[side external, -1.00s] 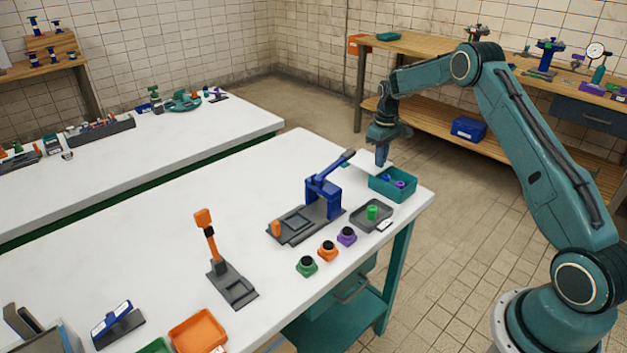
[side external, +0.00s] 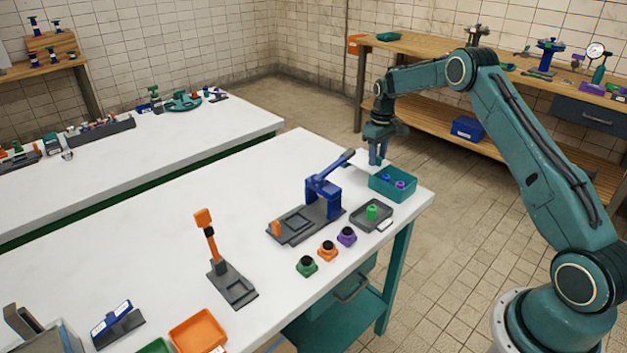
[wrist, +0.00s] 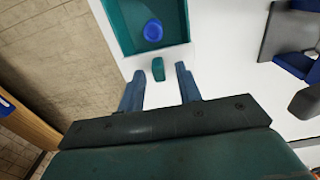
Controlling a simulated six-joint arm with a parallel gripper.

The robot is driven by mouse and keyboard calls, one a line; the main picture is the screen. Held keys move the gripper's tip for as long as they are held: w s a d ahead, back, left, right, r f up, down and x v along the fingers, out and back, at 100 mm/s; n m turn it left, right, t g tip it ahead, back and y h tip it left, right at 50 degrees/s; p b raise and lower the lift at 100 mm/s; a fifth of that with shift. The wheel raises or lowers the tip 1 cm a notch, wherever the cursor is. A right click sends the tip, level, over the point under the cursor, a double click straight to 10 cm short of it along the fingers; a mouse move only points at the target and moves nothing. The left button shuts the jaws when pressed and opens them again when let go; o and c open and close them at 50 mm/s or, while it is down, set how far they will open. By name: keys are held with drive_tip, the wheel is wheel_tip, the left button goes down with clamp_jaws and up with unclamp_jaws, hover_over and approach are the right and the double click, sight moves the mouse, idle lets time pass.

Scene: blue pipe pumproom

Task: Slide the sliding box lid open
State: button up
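The teal box (side external: 393,193) stands near the table's far right corner with its top open; blue and purple round pieces show inside. In the wrist view the box (wrist: 184,42) is at the top, with one blue piece in view. A small teal knob (wrist: 158,69) stands just outside the box's near edge, on a pale surface. That surface looks like the lid slid out, but its outline blends with the white tabletop. My gripper (wrist: 159,71) is open, with its blue fingers apart on either side of the knob and not touching it. It also shows in the side view (side external: 378,162).
A blue lever press (side external: 322,197) stands left of the box. A grey tray (side external: 371,216) with a green piece is in front. Several round coloured pieces, such as the purple one (side external: 347,236), lie nearer. The tabletop behind the box is clear.

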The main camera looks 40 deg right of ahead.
drive_tip(key=shift+r, duration=0.15)
wheel_tip(320, 180, up, 14)
drive_tip(key=shift+f, duration=0.25)
idle(0.4)
drive_tip(key=shift+a+r, duration=0.1)
drive_tip(key=s+a+r+t, duration=0.3)
drive_tip(key=s+a+r, duration=1.2)
drive_tip(key=a+r, duration=0.15)
drive_tip(key=s+a+f+t, duration=0.1)
drive_tip(key=s+a+f, duration=0.1)
drive_tip(key=s, duration=0.5)
drive_tip(key=s+a+f, duration=0.2)
drive_tip(key=s+a, duration=0.2)
drive_tip(key=s, duration=0.3)
drive_tip(key=s+a+f+t, duration=0.1)
drive_tip(key=s+a+f, duration=0.1)
drive_tip(key=s, duration=0.6)
drive_tip(key=shift+a+t, duration=0.3)
drive_tip(key=shift+a, duration=0.6)
